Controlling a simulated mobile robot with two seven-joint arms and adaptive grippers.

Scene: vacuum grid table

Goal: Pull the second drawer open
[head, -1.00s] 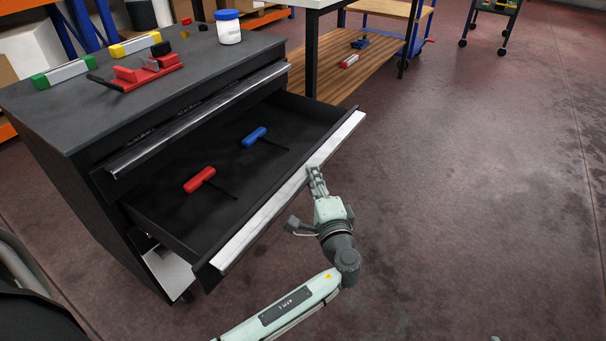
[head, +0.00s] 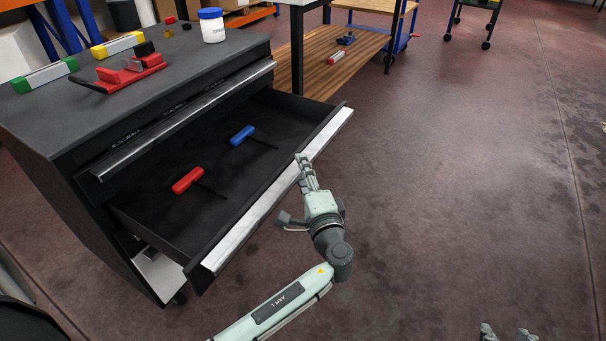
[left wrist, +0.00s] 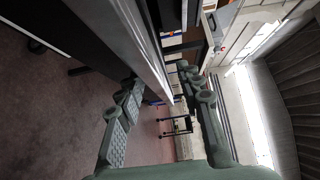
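The second drawer (head: 150,222) of the dark cabinet stands far out, below the shut top drawer (head: 185,125). A bright silver lip (head: 265,205) runs along its front. My left gripper (head: 303,168) is at the right half of this lip, fingertips overlapping it in the head view. In the left wrist view the silver edge (left wrist: 145,55) passes between the spread fingers of the left gripper (left wrist: 160,90), with a gap on one side. Exact finger contact is unclear. My right gripper (head: 507,334) shows only its fingertips at the bottom edge, apart and empty, over the floor.
A red-handled tool (head: 187,180) and a blue-handled tool (head: 242,135) lie inside the drawer. A red vise-like part (head: 130,75) and a white jar (head: 212,27) sit on the cabinet top. A wooden-shelf bench (head: 335,65) stands behind. The floor to the right is clear.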

